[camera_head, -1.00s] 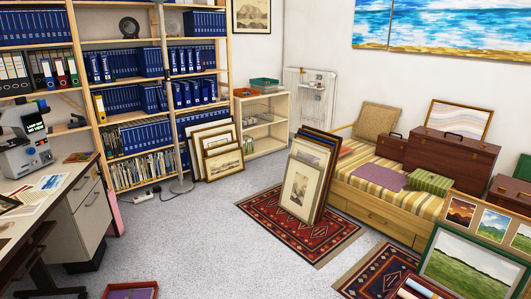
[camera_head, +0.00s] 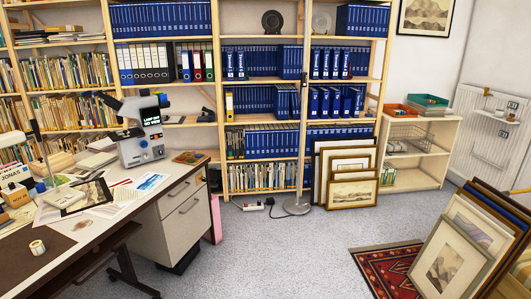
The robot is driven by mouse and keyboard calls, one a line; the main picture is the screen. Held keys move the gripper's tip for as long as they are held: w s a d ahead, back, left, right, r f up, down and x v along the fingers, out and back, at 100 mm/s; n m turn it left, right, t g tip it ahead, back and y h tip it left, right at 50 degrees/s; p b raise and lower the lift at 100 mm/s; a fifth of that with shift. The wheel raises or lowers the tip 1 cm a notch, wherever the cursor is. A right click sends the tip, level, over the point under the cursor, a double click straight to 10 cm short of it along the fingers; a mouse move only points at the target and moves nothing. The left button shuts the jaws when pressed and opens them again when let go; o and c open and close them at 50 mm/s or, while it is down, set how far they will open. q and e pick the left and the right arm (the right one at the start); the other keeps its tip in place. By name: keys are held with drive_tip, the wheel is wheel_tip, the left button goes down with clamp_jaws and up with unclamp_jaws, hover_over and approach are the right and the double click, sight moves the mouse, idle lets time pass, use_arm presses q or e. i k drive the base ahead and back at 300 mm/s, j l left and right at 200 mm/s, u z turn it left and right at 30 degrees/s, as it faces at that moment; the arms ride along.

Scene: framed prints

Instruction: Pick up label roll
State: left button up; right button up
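A small pale roll (camera_head: 37,247), which looks like the label roll, stands on the desk (camera_head: 115,215) at the lower left of the head view. Neither of my grippers is in view.
A chair (camera_head: 95,262) is tucked at the desk's front. Framed prints (camera_head: 455,255) lean on a red rug (camera_head: 385,268) at right. Grey floor (camera_head: 270,260) between is clear.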

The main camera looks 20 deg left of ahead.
sight(38, 248)
drive_tip(key=i+u, duration=0.25)
drive_tip(key=u, duration=0.2)
drive_tip(key=i+u, duration=0.25)
drive_tip(key=u, duration=0.2)
drive_tip(key=i+l+u, duration=0.15)
drive_tip(key=u, duration=0.35)
drive_tip(key=i+l+u, duration=0.25)
drive_tip(key=u, duration=0.2)
drive_tip(key=i+l+u, duration=0.15)
drive_tip(key=l+u, duration=0.15)
drive_tip(key=u, duration=0.15)
